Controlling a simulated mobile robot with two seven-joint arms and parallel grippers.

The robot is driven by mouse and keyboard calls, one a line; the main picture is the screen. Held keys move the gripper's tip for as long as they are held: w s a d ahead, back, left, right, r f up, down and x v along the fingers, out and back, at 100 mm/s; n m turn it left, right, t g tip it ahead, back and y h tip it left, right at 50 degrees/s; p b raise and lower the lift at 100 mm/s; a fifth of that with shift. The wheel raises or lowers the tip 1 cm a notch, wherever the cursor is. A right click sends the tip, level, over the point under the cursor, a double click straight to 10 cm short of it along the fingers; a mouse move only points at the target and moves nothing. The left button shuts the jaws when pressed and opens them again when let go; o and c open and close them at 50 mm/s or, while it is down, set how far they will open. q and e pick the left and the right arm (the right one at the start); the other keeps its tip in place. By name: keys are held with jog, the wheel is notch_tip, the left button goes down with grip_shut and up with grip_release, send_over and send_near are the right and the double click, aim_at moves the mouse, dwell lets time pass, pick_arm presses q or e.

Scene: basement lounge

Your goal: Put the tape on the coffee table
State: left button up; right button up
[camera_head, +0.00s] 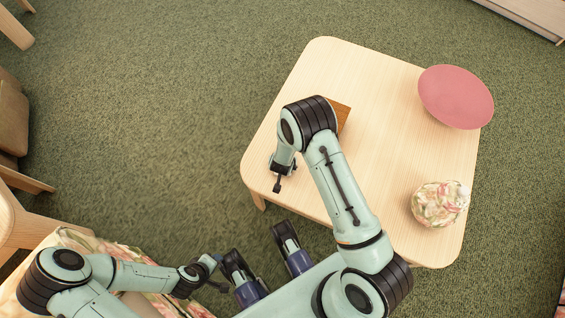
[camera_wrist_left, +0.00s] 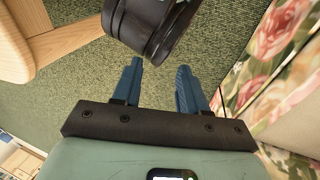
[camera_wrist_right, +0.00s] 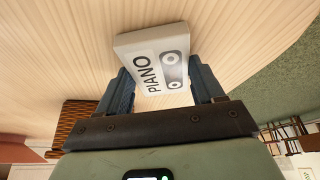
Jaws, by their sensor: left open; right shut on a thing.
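The tape is a white cassette marked PIANO (camera_wrist_right: 155,65), held between the fingers of my right gripper (camera_wrist_right: 160,82). The pale wood coffee table (camera_head: 375,85) fills much of the head view, and its top (camera_wrist_right: 55,50) lies behind the tape in the right wrist view. In the head view my right gripper (camera_head: 281,172) is over the table's left corner; the tape is hidden there. I cannot tell whether the tape touches the tabletop. My left gripper (camera_wrist_left: 155,82) is open and empty, away from the table, low at the left in the head view (camera_head: 215,264).
A pink round dish (camera_head: 456,97) sits at the table's far right corner. A floral rounded object (camera_head: 440,203) stands near the right edge. A brown box (camera_head: 343,114) is partly hidden behind my right arm. Floral seating (camera_head: 85,243) is near my left arm.

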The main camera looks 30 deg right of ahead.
jog(key=shift+r, duration=0.1)
jog(key=shift+f, duration=0.25)
jog(key=o, duration=1.1)
jog(key=shift+c, duration=0.2)
jog(key=shift+r, duration=0.1)
